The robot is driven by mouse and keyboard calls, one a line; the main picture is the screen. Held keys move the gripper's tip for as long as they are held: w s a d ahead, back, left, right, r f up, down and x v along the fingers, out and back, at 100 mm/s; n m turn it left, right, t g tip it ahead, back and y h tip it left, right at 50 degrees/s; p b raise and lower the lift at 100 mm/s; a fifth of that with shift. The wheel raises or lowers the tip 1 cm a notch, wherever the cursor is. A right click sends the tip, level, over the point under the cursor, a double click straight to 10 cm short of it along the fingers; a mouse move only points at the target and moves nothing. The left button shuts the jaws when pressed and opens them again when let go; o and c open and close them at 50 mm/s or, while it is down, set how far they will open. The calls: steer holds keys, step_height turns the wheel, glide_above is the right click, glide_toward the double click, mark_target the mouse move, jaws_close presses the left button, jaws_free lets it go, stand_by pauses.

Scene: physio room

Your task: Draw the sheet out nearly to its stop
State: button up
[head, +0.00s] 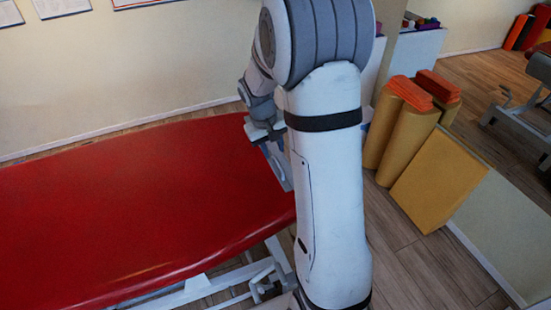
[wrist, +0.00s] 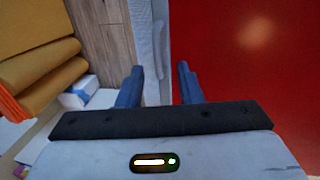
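The red treatment table (head: 120,200) fills the left of the head view, and its red top (wrist: 245,60) fills the right of the wrist view. A pale grey strip (wrist: 150,45) with a raised, handle-like edge runs along the table's end. It shows partly in the head view (head: 279,167), beside my arm. I cannot tell whether this strip is the sheet or part of a holder; no other sheet is clear. My gripper (wrist: 158,75) is open, its two blue fingers apart over the strip and the table edge. In the head view my gripper (head: 263,131) is partly hidden by my arm.
Yellow bolsters (head: 403,140) with orange blocks (head: 410,92) stand on the wooden floor at right, beside a leaning yellow pad (head: 438,182). A mirror-like panel (head: 505,230) borders the right. Floor past the table's end is partly clear.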

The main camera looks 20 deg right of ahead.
mark_target(279, 164)
steer(key=f, duration=0.1)
steer(key=d+f, duration=0.1)
steer(key=f, duration=0.3)
steer(key=shift+d+f, duration=0.25)
steer(key=shift+c, duration=0.5)
jaws_close()
